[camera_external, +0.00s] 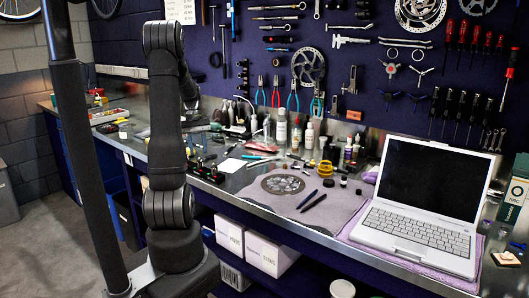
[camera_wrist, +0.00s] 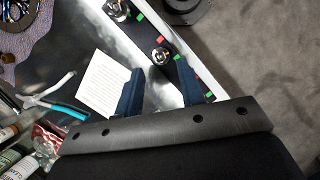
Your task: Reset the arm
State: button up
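My arm (camera_external: 168,130) stands upright at the bench's front edge in the external view, folded so that its forearm reaches back over the bench. My gripper (camera_wrist: 160,84) shows in the wrist view with its two dark blue fingers apart and nothing between them. It is above the bench near a white printed card (camera_wrist: 105,84) and a black strip (camera_wrist: 172,60) with round metal parts and red and green marks. How high it is above them I cannot tell. In the external view the gripper is mostly hidden behind the arm.
An open white laptop (camera_external: 418,222) and a grey cloth (camera_external: 325,212) with a round toothed disc (camera_external: 283,184) lie to the right. Bottles (camera_external: 282,128) stand at the back below wall tools. A dark pole (camera_external: 80,150) rises left of my arm. Blue-handled pliers (camera_wrist: 62,110) lie near the card.

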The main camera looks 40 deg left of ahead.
jog(key=v, duration=0.4)
jog(key=shift+a+r, duration=0.1)
jog(key=shift+r, duration=0.1)
jog(key=o, duration=1.1)
jog(key=shift+c, duration=0.2)
jog(key=o, duration=0.4)
jog(key=shift+w+r, duration=0.1)
jog(key=shift+r, duration=0.15)
jog(key=s+d+r+n+t+y, duration=0.1)
jog(key=d+r+n+y, duration=0.15)
jog(key=d+r, duration=0.45)
jog(key=s+d+r+n+t+y, duration=0.1)
jog(key=d+r+n, duration=0.3)
jog(key=r, duration=0.5)
jog(key=shift+m, duration=0.25)
notch_tip(320, 180, down, 10)
jog(key=shift+d+r, duration=0.2)
jog(key=shift+r, duration=0.05)
